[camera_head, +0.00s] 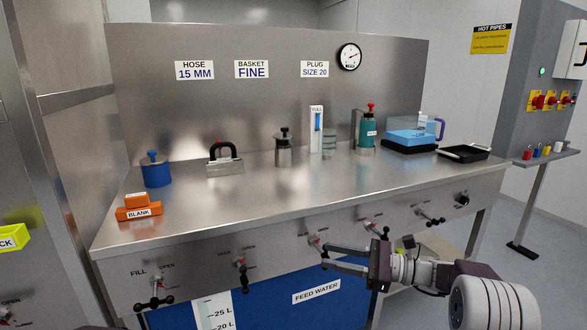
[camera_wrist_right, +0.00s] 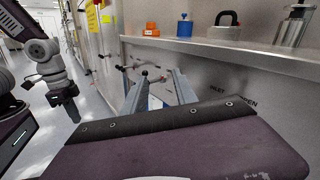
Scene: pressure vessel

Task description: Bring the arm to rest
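My right arm reaches in from the lower right in the head view. Its gripper (camera_head: 325,256) is in front of the bench's front panel, fingers pointing left, with a gap between them. A valve handle (camera_head: 318,243) is close by the fingertips; I cannot tell whether they touch. In the right wrist view the two fingers (camera_wrist_right: 156,82) stand apart with nothing held between them. My left arm hangs at the left of that view, its dark gripper end (camera_wrist_right: 66,104) pointing down; its fingers are too unclear to read.
The steel bench (camera_head: 255,200) carries orange blocks (camera_head: 138,210), a blue canister (camera_head: 156,170), a black-handled piece (camera_head: 224,160) and a black tray (camera_head: 464,153). Several valve handles, including a fill handle (camera_head: 155,302), stick out of its front panel. Floor (camera_head: 535,285) is clear at the right.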

